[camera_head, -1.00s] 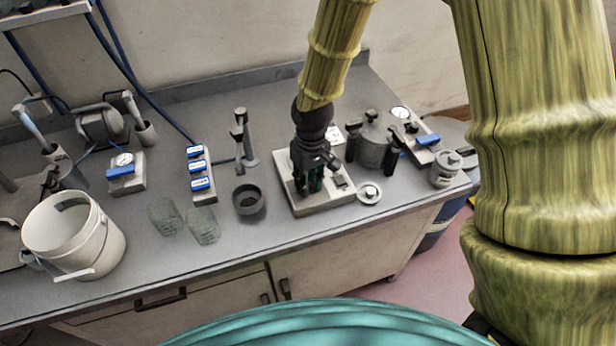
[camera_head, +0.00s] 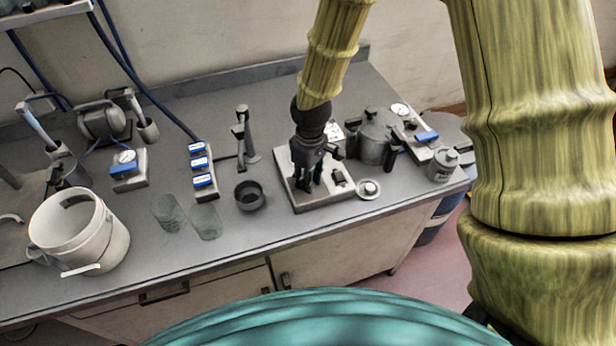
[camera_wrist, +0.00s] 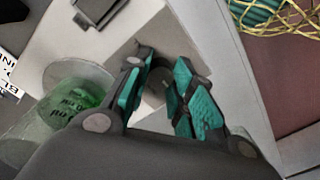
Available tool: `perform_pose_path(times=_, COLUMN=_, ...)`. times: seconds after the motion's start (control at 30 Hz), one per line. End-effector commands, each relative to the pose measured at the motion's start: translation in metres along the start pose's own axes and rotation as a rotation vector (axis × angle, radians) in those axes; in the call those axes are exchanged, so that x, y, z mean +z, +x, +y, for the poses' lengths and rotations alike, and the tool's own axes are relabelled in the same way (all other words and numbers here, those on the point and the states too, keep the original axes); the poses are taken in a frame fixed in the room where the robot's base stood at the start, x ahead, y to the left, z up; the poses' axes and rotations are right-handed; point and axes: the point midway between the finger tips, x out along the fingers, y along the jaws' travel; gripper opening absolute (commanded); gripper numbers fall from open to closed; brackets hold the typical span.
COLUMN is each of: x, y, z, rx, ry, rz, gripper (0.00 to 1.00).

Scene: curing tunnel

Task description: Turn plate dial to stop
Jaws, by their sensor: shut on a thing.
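The plate unit (camera_head: 325,198) is a pale, square-based device on the bench, right of centre in the head view. My gripper (camera_head: 309,182) points down over it. In the wrist view, my gripper (camera_wrist: 166,76) has its teal-padded fingers on either side of a dark grey round dial (camera_wrist: 158,84) and is shut on it. The dial sits on a grey square patch of the plate unit's pale top. The fingers hide much of the dial, and I cannot read any mark on it. In the head view the gripper hides it.
A dark round bowl (camera_head: 249,196) and two glass beakers (camera_head: 205,222) stand left of the plate unit. A small pale round piece (camera_head: 369,189) lies close on its right. A grey pot (camera_head: 373,146) is behind right. A white bucket (camera_head: 78,235) stands far left.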

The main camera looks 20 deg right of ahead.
Motion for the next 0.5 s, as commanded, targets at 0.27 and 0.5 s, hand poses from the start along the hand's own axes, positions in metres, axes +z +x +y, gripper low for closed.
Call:
perform_pose_path(times=0.27, x=-0.0005, y=-0.0005, z=0.0008, rx=0.001, ry=0.000, rz=0.001, gripper=0.38)
perform_pose_path(times=0.5, x=-0.0003, y=-0.0003, z=0.0003, rx=0.001, ry=0.001, rz=0.001, gripper=0.47)
